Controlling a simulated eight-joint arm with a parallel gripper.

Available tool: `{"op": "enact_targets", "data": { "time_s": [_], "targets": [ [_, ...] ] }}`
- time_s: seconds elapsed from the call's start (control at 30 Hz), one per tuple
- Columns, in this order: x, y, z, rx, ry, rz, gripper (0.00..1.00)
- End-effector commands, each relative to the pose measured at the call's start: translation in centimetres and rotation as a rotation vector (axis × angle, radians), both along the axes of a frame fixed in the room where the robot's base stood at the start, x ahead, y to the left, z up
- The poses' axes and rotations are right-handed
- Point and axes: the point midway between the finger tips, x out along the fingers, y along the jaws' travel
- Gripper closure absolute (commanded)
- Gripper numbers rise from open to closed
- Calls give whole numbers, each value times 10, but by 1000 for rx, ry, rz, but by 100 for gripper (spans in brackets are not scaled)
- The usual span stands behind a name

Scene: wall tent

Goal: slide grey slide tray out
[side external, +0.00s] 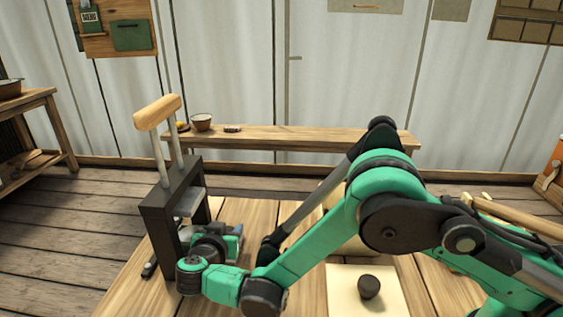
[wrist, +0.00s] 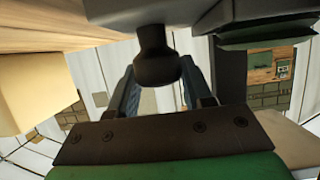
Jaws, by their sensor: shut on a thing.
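The dark frame (side external: 157,222) stands upright on the plank table, with two metal posts and a wooden crossbar handle (side external: 158,112) on top. The grey slide tray (side external: 189,202) shows as a light grey piece inside the frame; its lower part is hidden. My gripper (side external: 236,236) is low beside the frame's right side. In the wrist view a dark round knob (wrist: 156,62) hangs from a grey body (wrist: 150,10), between the two fingers of my gripper (wrist: 162,90). My gripper is shut on this knob, which appears to belong to the tray; the exact contact is hard to see.
A dark rounded lump (side external: 369,287) lies on a cream board (side external: 345,302) at the table's front right. A low bench (side external: 300,139) with a small bowl (side external: 201,122) stands behind. Bare planks (side external: 255,216) lie right of the frame, partly under my arm.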

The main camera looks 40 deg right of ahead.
Motion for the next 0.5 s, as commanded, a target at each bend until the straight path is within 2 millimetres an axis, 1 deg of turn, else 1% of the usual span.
{"op": "enact_targets", "data": {
  "time_s": [0.2,0.3,0.4,0.5],
  "targets": [
    [-30,-30,0,0,2,-3,100],
    [-41,-41,0,0,1,-2,100],
    [-47,-47,0,0,1,-1,100],
    [-49,-48,0,0,1,-1,100]
  ]
}}
